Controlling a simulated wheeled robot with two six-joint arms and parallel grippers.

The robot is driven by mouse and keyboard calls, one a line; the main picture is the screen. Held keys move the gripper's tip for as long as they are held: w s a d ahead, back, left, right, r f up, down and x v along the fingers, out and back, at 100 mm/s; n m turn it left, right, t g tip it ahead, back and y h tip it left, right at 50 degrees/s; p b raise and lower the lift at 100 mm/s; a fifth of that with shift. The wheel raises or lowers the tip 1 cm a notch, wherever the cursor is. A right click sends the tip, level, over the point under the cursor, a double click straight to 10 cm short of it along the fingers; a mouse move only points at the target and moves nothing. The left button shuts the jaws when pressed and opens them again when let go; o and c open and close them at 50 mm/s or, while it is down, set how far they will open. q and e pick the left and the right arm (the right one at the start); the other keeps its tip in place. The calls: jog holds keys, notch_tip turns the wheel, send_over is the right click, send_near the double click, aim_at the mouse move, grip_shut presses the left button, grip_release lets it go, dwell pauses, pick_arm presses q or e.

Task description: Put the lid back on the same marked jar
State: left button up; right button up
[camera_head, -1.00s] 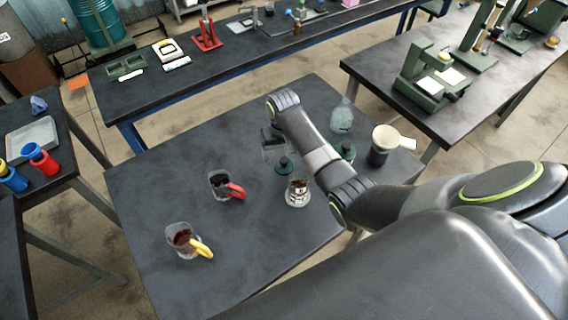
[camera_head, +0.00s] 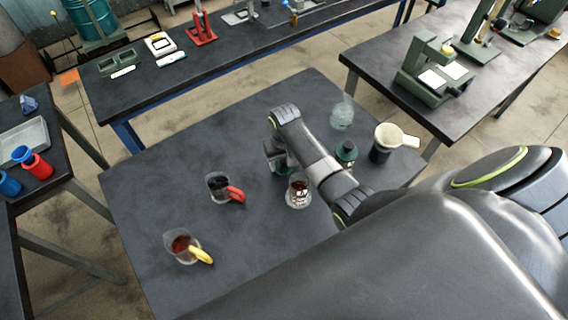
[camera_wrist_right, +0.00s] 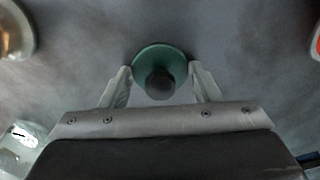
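The lid, a green disc with a dark round knob, lies on the table and shows in the right wrist view (camera_wrist_right: 146,54). In the head view my right gripper mostly hides it. My right gripper (camera_wrist_right: 160,70) is open over the lid, with one finger on each side of the knob and a gap to it on both sides. A glass jar with a black-and-white label (camera_head: 298,192) stands open beside the gripper, with dark liquid inside. It also shows at the lower left of the right wrist view (camera_wrist_right: 22,145). My left gripper is out of view.
A green-topped jar (camera_head: 346,153), a clear flask (camera_head: 342,115) and a dark pot with a cream funnel (camera_head: 385,142) stand right of the arm. A red-handled cup (camera_head: 220,187) and a yellow-handled cup (camera_head: 182,246) stand left. The table's left side is mostly clear.

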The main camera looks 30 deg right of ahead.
aim_at(284, 160)
jog(key=shift+c, duration=1.7)
jog(key=shift+w+r, duration=0.1)
jog(key=shift+r, duration=0.55)
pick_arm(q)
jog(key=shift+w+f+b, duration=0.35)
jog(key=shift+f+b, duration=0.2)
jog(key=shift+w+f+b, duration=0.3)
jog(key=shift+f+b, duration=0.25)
pick_arm(e)
notch_tip(284, 160, up, 9)
jog(key=shift+f, duration=0.1)
